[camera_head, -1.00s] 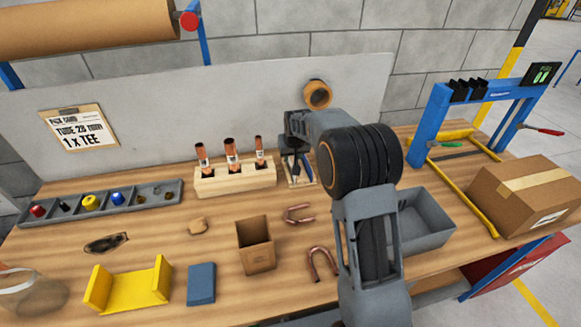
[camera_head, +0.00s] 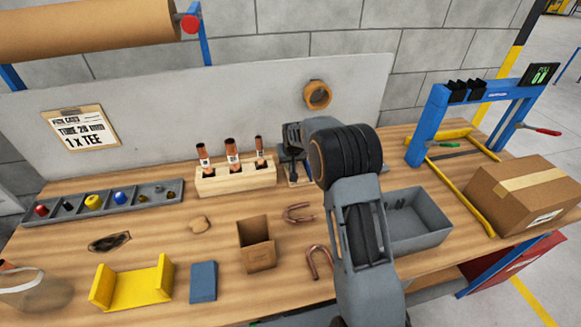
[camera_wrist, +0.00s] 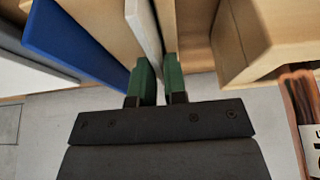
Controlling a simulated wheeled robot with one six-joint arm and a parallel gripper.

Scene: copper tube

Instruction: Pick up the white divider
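The white divider (camera_wrist: 144,24) is a thin upright panel in the wrist view, beside a blue panel (camera_wrist: 75,38) and tan wooden panels. My gripper (camera_wrist: 160,74) has two green fingers close together at the lower end of the white divider, leaving a narrow gap. The divider's lower end runs in between the fingertips; whether they press on it is unclear. In the head view, my gripper (camera_head: 293,152) is by the small holder right of the tube block, and my arm hides most of the holder and the divider.
A wooden block with copper tubes (camera_head: 237,182) stands left of my gripper; its tubes (camera_wrist: 300,105) also show at the wrist view's right. A grey bin (camera_head: 425,240) is right of my arm. A cardboard box (camera_head: 257,258) and bent copper pieces (camera_head: 318,262) lie in front.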

